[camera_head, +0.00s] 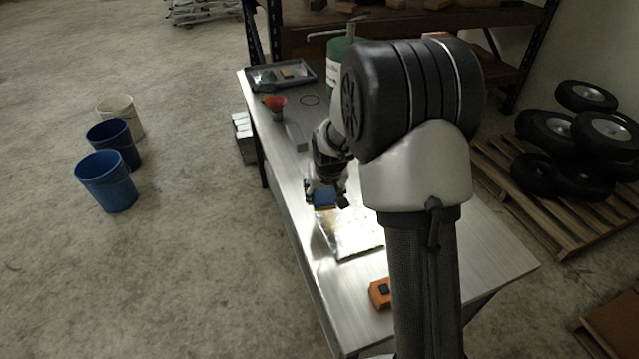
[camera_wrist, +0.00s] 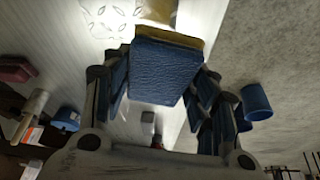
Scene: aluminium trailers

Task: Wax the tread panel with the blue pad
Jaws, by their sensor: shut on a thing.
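The blue pad (camera_head: 324,198) is held in my gripper (camera_head: 326,200), above or at the far left part of the tread panel (camera_head: 362,235). In the wrist view the blue pad (camera_wrist: 163,72) has a textured blue back and a yellowish layer along its far edge. My gripper's fingers (camera_wrist: 160,85) are shut on its two sides. The tread panel (camera_wrist: 108,16) shows a bright raised pattern at the top. A yellowish patch (camera_wrist: 158,10) lies just beyond the pad. I cannot tell whether the pad touches the panel.
The panel lies on a long metal table (camera_head: 490,258). An orange block (camera_head: 380,293) sits near its front. A grey block (camera_head: 296,137), red-topped item (camera_head: 275,103), green cylinder (camera_head: 339,62) and tray (camera_head: 300,74) stand farther back. Buckets (camera_head: 107,181) stand on the floor left; tyres (camera_head: 571,140) lie right.

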